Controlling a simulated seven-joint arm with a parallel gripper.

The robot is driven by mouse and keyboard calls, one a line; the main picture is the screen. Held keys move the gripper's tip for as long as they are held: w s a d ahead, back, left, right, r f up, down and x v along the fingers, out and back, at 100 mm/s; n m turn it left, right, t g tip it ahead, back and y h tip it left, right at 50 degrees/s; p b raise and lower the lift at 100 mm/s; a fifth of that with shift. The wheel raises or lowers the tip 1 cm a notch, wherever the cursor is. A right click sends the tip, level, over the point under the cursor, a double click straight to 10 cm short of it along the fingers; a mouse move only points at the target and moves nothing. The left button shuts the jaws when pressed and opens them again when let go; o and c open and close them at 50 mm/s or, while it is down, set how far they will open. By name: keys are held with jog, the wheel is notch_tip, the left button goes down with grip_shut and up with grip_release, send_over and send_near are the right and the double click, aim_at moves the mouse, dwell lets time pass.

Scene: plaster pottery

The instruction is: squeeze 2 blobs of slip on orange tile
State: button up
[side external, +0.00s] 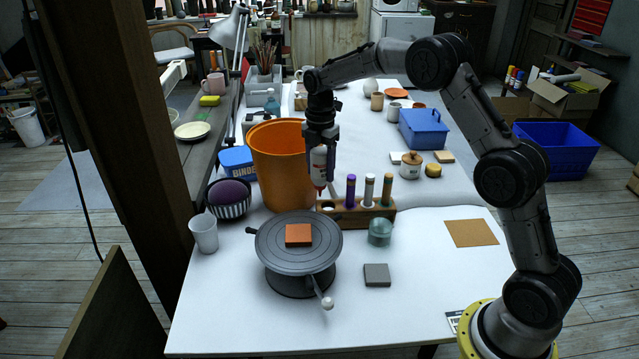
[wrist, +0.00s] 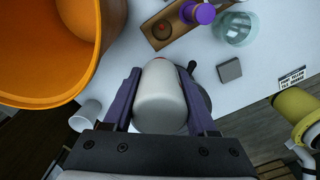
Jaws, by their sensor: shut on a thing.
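My gripper (side external: 321,146) is shut on a white squeeze bottle (side external: 319,165) with a red tip pointing down. The bottle hangs upright in the air, in the side view just above the left end of a wooden rack (side external: 378,213). In the wrist view the white bottle (wrist: 160,97) sits between my two fingers. The orange tile (side external: 298,234) lies on a round grey turntable (side external: 270,249), in front and to the left of the bottle. No slip shows on its top. In the wrist view the bottle hides the tile and most of the turntable (wrist: 203,103).
An orange bucket (side external: 280,165) stands close left of my gripper. A green glass jar (side external: 380,232) and grey tile (side external: 377,275) lie right of the turntable.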

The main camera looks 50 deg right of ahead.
jog(key=shift+s+a+r, duration=0.2)
jog(key=shift+s+a, duration=0.7)
jog(key=shift+a, duration=1.7)
jog(key=shift+s+a+r, duration=0.15)
jog(key=shift+s+a, duration=0.7)
jog(key=shift+a, duration=1.7)
jog(key=shift+s+a+r, duration=0.2)
jog(key=shift+s+a, duration=0.7)
jog(key=shift+a, duration=1.7)
jog(key=shift+o, duration=0.5)
grip_shut()
